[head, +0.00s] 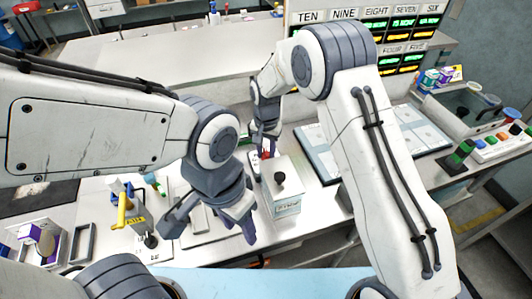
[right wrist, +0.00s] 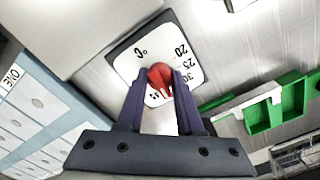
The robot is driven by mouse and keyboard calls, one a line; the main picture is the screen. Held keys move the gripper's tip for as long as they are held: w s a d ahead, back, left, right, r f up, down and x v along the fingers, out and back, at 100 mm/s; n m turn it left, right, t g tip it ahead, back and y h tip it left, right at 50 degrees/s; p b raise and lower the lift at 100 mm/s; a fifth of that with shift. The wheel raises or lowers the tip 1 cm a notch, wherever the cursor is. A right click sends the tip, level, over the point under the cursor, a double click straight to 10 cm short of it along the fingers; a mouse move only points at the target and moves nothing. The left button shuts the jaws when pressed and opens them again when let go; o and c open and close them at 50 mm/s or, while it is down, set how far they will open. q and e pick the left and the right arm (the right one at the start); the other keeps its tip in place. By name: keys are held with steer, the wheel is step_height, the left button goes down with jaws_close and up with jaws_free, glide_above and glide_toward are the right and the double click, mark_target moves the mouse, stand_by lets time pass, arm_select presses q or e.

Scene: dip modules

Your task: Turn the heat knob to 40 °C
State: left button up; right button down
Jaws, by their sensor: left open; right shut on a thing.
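The heat knob (right wrist: 158,76) is red and sits on a white dial plate (right wrist: 136,58) with a dark border in the right wrist view. The plate shows "°C" and the numbers 20, 25 and 30; other marks are partly hidden by my fingers. My right gripper (right wrist: 163,88) is shut on the knob, one finger on each side. I cannot tell which number the knob points to. In the head view, the red knob (head: 265,154) shows small below my right wrist. My left gripper (head: 208,222) is open and empty over the bench, left of the white box.
A white box with a black knob (head: 280,178) stands just in front of the dial. A green holder (right wrist: 275,108) lies right of it in the right wrist view. A panelled tray (head: 412,130) and a coloured button box (head: 498,142) are at the right.

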mark_target(265, 152)
steer(key=shift+m, duration=1.2)
steer(key=shift+a, duration=0.1)
steer(key=c, duration=0.5)
jaws_free()
steer(key=shift+c, duration=0.2)
steer(key=shift+r, duration=0.1)
step_height(265, 152, up, 9)
steer(key=shift+r+b, duration=0.2)
steer(key=shift+b, duration=1.05)
steer(key=shift+r, duration=0.45)
